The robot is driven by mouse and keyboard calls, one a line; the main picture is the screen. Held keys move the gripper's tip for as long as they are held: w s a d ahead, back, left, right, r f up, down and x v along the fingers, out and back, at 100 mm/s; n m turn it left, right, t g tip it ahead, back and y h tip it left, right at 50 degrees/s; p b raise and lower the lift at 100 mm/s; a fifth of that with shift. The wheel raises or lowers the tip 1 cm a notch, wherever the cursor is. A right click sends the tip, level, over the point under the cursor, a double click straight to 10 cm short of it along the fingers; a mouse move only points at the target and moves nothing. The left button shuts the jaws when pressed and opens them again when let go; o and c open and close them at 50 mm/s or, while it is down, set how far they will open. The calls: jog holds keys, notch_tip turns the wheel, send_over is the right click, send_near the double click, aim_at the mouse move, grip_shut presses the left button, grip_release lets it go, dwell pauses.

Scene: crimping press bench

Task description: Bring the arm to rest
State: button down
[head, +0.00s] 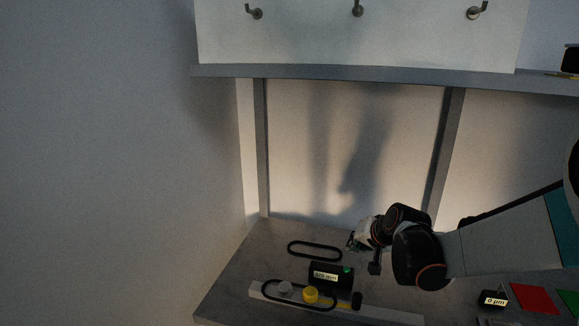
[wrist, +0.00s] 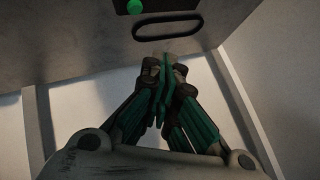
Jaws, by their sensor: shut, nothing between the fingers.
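My gripper (head: 353,242) is at the end of my arm, above the back part of the grey bench (head: 233,286) in the head view. In the wrist view my gripper (wrist: 163,92) has its green fingers together with nothing between them. A black oval belt (head: 314,251) lies on the bench to the left of my gripper. It also shows beyond the fingertips in the wrist view (wrist: 167,26), apart from them.
A black box (head: 331,276) with a lit display and green button stands near the front. Beside it a second belt loops around a grey and a yellow wheel (head: 310,295). A small display (head: 494,299), red pad (head: 534,298) and shelf (head: 360,73) are also in view.

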jog(key=s+a+r+n+g+h+b, duration=0.1)
jog(key=s+r, duration=0.2)
jog(key=s, duration=0.4)
jog(key=s+r+n, duration=0.1)
jog(key=s+r, duration=0.2)
jog(key=s, duration=0.5)
jog(key=s+f+n+h+b, duration=0.1)
jog(key=s+n, duration=0.2)
jog(key=s, duration=1.3)
jog(key=shift+s+d+f+h, duration=0.15)
jog(key=shift+d+f+h, duration=0.15)
jog(key=shift+f, duration=0.1)
